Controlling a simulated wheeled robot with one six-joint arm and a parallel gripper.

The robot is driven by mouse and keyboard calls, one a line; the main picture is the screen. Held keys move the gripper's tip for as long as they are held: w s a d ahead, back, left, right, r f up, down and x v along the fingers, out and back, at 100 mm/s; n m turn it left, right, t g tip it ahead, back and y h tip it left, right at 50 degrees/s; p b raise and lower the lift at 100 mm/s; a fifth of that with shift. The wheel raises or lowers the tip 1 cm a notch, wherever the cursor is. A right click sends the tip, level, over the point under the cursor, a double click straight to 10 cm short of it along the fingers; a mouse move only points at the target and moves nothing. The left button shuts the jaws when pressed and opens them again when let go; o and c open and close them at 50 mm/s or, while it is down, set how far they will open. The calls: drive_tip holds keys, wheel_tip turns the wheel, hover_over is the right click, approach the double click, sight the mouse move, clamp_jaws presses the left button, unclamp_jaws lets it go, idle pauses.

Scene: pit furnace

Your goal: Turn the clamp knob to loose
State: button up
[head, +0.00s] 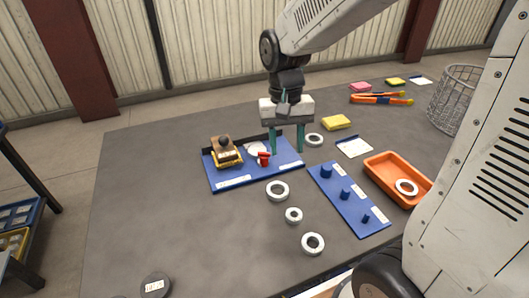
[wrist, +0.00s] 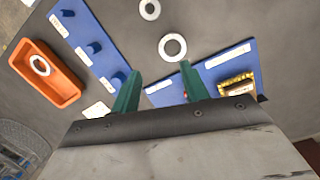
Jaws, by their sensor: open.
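A blue board (head: 233,183) on the grey table carries a yellow fixture (head: 227,158) with a brown block and a dark round knob (head: 224,141) on top. A red knob-like part (head: 263,159) stands on the same board beside a white disc (head: 257,148). I cannot tell for sure which is the clamp knob, nor read its setting. My gripper (head: 287,152) points down over the board's right end, open and empty, its teal fingers right of the red part. In the wrist view, the fingers (wrist: 160,72) are apart and the yellow fixture (wrist: 237,88) is partly cut off behind the gripper body.
Several pale rings lie in front, one being a ring (head: 277,190). A blue peg board (head: 345,205) and an orange tray (head: 377,174) with a ring inside lie to the right. A yellow block (head: 336,122) and wire basket (head: 455,95) are farther back. The left table area is clear.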

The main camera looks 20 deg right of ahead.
drive_tip(key=w+f+m, duration=0.2)
drive_tip(key=w+f, duration=0.2)
drive_tip(key=w, duration=0.2)
drive_tip(key=m+t, duration=0.1)
drive_tip(key=m, duration=0.1)
hover_over(265, 153)
drive_tip(key=shift+r, duration=0.1)
drive_tip(key=shift+w+r+m+t, duration=0.1)
drive_tip(key=shift+r+m+t, duration=0.15)
drive_tip(key=shift+m, duration=0.35)
drive_tip(key=shift+w+a+f, duration=0.1)
drive_tip(key=shift+f, duration=0.45)
wheel_tip(265, 153, down, 7)
drive_tip(key=shift+r, duration=0.1)
drive_tip(key=c, duration=0.7)
